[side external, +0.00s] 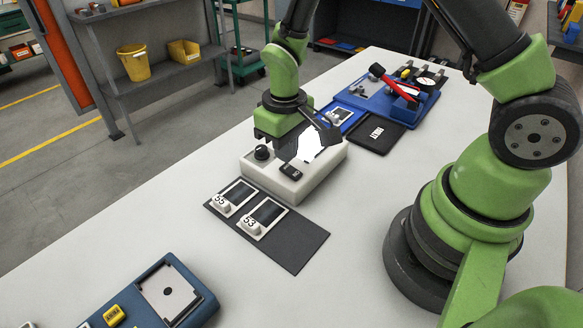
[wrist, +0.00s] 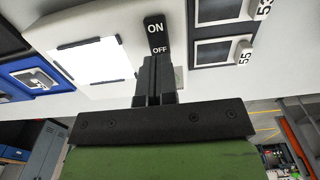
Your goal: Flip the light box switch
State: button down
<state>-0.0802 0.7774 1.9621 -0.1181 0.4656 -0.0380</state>
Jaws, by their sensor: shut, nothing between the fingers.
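The light box (side external: 305,183) is a white box on the table, with a bright white panel (side external: 309,147) on top that also shows in the wrist view (wrist: 98,62). Its black rocker switch (side external: 291,172) sits at the front edge. In the wrist view the switch (wrist: 155,35) reads ON at the far end and OFF at the end nearest my fingers. My gripper (side external: 287,155) is over the box, pointing down. In the wrist view my gripper (wrist: 154,62) is shut and empty, its tips right by the OFF end. I cannot tell whether they touch it.
A dark mat (side external: 285,245) with two framed plates marked 55 and 53 lies in front. A black tray (side external: 373,135) and a blue tray with a red-handled tool are behind. The white table (side external: 130,220) is clear at left.

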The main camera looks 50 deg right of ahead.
jog(key=shift+f, duration=1.15)
dwell(0.4)
jog(key=shift+r, duration=3.5)
jog(key=shift+r, duration=0.25)
notch_tip(320, 180, up, 7)
jog(key=m+t, duration=0.1)
jog(key=t, duration=0.1)
send_over(286, 167)
jog(key=s, duration=0.2)
jog(key=s+r+m+t+y, duration=0.2)
jog(key=s+r+t, duration=0.3)
jog(key=s+r, duration=0.6)
jog(key=shift+s+r+m, duration=0.25)
jog(key=shift+s+m, duration=0.25)
jog(key=shift+s, duration=0.75)
